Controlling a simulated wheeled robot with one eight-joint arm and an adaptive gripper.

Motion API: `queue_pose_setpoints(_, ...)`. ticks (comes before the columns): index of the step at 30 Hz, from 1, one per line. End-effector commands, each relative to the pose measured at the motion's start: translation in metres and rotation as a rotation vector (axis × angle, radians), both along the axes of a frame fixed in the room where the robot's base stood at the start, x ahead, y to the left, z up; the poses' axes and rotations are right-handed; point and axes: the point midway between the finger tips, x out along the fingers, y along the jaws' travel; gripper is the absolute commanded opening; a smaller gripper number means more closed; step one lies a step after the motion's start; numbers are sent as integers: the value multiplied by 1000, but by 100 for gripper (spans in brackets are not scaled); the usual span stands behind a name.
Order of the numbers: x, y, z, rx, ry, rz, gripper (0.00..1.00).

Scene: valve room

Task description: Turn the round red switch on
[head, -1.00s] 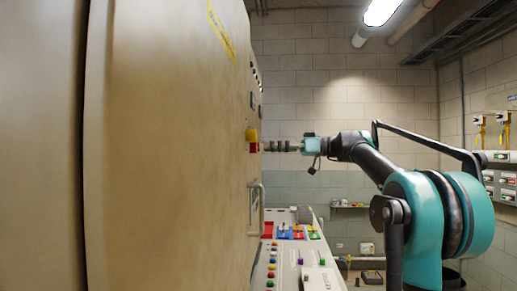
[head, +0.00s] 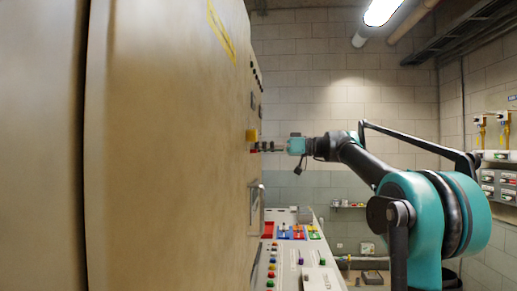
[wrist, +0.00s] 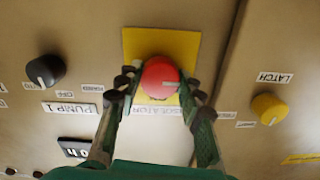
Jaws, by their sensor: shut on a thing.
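The round red switch (wrist: 160,76) sits on a yellow plate (wrist: 140,42) on the cabinet face in the wrist view. A pale pointer line runs across its near edge, slanting toward the lower right. My gripper (wrist: 160,95) has one finger on each side of the red switch and is shut on it. The red switch is mostly hidden there.
A black knob (wrist: 45,71) sits left of the switch and a yellow knob (wrist: 268,108) right of it, across a panel seam. The big cabinet (head: 165,150) fills the head view's left. A console (head: 285,262) with coloured buttons stands below my arm.

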Motion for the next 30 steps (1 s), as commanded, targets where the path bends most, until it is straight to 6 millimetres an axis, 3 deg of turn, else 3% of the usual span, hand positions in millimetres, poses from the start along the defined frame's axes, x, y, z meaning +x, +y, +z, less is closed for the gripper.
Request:
queue_pose_setpoints(3,0,0,0,0,0,0,8)
queue_pose_setpoints(14,0,0,0,3,67,0,8)
queue_pose_setpoints(30,0,0,0,19,517,-1,8)
